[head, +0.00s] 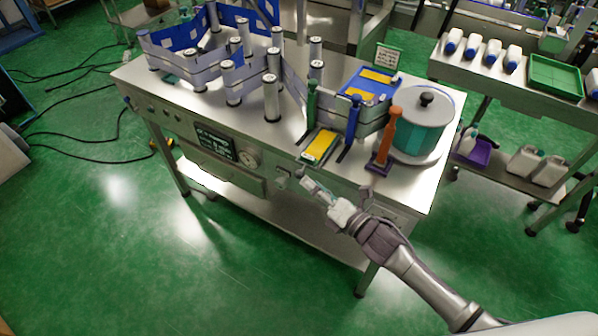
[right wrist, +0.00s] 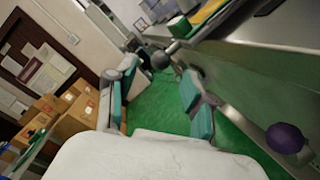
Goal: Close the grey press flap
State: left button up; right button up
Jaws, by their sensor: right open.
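The sleeve applicator (head: 235,125) is a steel bench with rollers, levers and a drum on top. I cannot make out for certain which part is the grey press flap. A grey ball knob (right wrist: 160,59) shows beyond my fingertips in the right wrist view. A small grey knob (head: 282,180) sits on the bench's front, left of my gripper, in the head view. My right gripper (head: 312,188) is in front of the bench's front edge, below the yellow pad (head: 319,147). Its teal-padded fingers (right wrist: 160,98) are apart with nothing between them. My left gripper is not in view.
Green (head: 311,103), blue (head: 351,122) and orange (head: 387,135) levers stand near the front edge. A teal drum (head: 421,128) stands at the right. A purple knob (right wrist: 285,137) is beside my right finger. Green floor in front is clear.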

aim_at(299, 175)
jog(key=x, duration=0.5)
jog(key=shift+w+a, duration=0.2)
jog(key=shift+w, duration=0.05)
grip_shut()
